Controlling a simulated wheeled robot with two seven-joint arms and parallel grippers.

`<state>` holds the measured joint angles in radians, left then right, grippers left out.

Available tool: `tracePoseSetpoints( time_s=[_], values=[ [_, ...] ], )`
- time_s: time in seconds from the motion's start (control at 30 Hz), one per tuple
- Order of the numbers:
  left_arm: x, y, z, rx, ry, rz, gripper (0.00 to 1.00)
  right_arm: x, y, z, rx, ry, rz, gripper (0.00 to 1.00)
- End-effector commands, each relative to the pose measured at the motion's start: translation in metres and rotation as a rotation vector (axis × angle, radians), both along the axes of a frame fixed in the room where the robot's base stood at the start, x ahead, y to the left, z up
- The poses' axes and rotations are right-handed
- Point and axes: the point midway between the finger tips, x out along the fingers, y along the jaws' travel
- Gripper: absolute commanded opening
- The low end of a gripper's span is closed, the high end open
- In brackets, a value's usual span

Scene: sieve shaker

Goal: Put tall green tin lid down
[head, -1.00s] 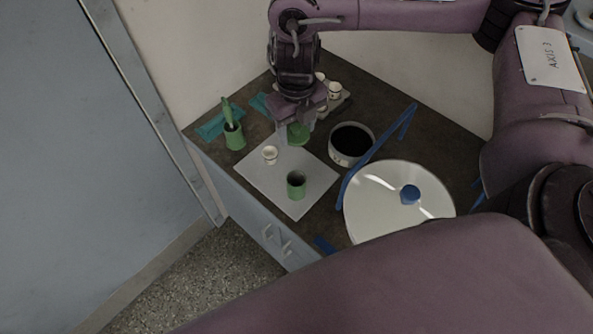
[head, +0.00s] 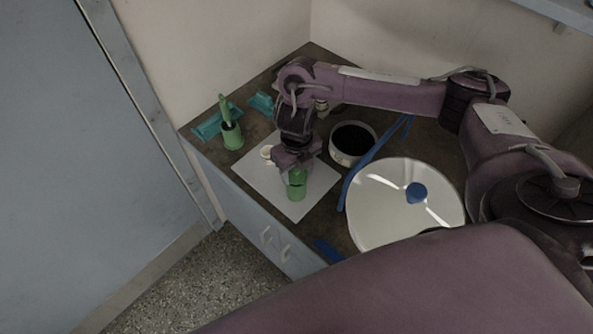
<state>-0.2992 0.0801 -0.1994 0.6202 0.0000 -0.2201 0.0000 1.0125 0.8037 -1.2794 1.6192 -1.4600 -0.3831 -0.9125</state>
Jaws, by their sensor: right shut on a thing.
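My right gripper (head: 295,172) points down over the white mat (head: 261,180) and is shut on the green lid (head: 297,176). The green tin (head: 296,193) stands upright on the mat directly below. The lid is over the tin's mouth and hides it; I cannot tell whether lid and tin touch. My left gripper is not in view.
A small white cup (head: 266,151) is behind the gripper. A green pot with a green tool (head: 231,133) stands left. A dark-filled round pan (head: 352,144), blue strip (head: 360,175) and large white disc with blue knob (head: 385,215) lie right. Teal pieces (head: 212,124) lie at back left.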

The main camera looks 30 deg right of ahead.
Motion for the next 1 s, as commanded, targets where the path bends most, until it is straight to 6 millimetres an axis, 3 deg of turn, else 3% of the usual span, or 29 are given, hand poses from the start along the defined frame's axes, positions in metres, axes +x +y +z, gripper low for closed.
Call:
tracePoseSetpoints(
  time_s=[0.7,0.73,0.87,1.0],
  values=[
    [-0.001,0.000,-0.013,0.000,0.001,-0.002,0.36,0.000,0.000,-0.017,0.000,-0.001,-0.001,0.31],
    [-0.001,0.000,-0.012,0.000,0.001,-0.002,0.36,0.000,0.000,-0.016,0.000,-0.001,0.000,0.55],
    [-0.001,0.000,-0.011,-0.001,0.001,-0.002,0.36,0.000,0.000,-0.016,0.000,-0.001,0.000,0.72],
    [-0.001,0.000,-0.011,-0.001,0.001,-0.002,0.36,0.000,0.000,-0.016,0.000,0.000,0.000,0.74]
  ],
)
